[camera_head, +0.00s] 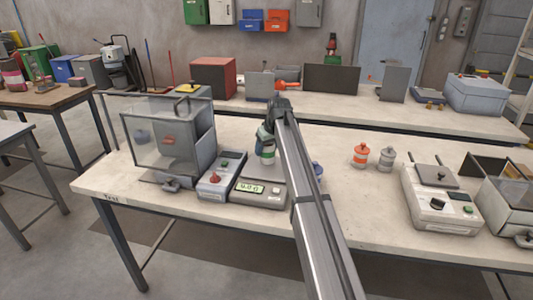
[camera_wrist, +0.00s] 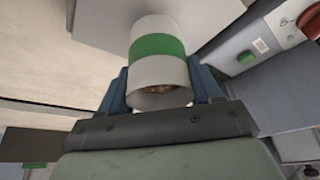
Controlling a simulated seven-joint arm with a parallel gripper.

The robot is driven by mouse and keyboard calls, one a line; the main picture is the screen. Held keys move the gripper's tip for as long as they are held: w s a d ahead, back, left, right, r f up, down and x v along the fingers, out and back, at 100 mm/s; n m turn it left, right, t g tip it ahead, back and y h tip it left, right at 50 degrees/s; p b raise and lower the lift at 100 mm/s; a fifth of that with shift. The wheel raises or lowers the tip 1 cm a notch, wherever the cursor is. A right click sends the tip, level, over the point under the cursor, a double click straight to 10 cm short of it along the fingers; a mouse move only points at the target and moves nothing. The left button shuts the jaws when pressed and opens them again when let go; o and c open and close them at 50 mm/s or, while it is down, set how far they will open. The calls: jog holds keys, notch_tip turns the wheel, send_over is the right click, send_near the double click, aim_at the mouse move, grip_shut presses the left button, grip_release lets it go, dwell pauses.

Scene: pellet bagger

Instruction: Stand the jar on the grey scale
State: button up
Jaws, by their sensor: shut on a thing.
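The jar (camera_head: 267,158), white with a green band, is upright or nearly so over the grey scale (camera_head: 268,201) in the head view. My gripper (camera_head: 266,138) is shut on it from above, and my arm hides part of it and the scale's right side. In the wrist view the jar (camera_wrist: 160,62) sits between the two blue fingers of my gripper (camera_wrist: 161,92), with the pale scale (camera_wrist: 95,22) behind it. I cannot tell whether the jar's base touches the scale. The scale's lit display is too small to read surely.
A control box (camera_head: 222,176) with a red knob stands close left of the scale. A clear-walled case (camera_head: 160,140) is further left.

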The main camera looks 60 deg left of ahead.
jog(key=shift+f, duration=1.15)
jog(key=shift+f, duration=0.15)
jog(key=o, duration=1.4)
jog(key=v, duration=1.2)
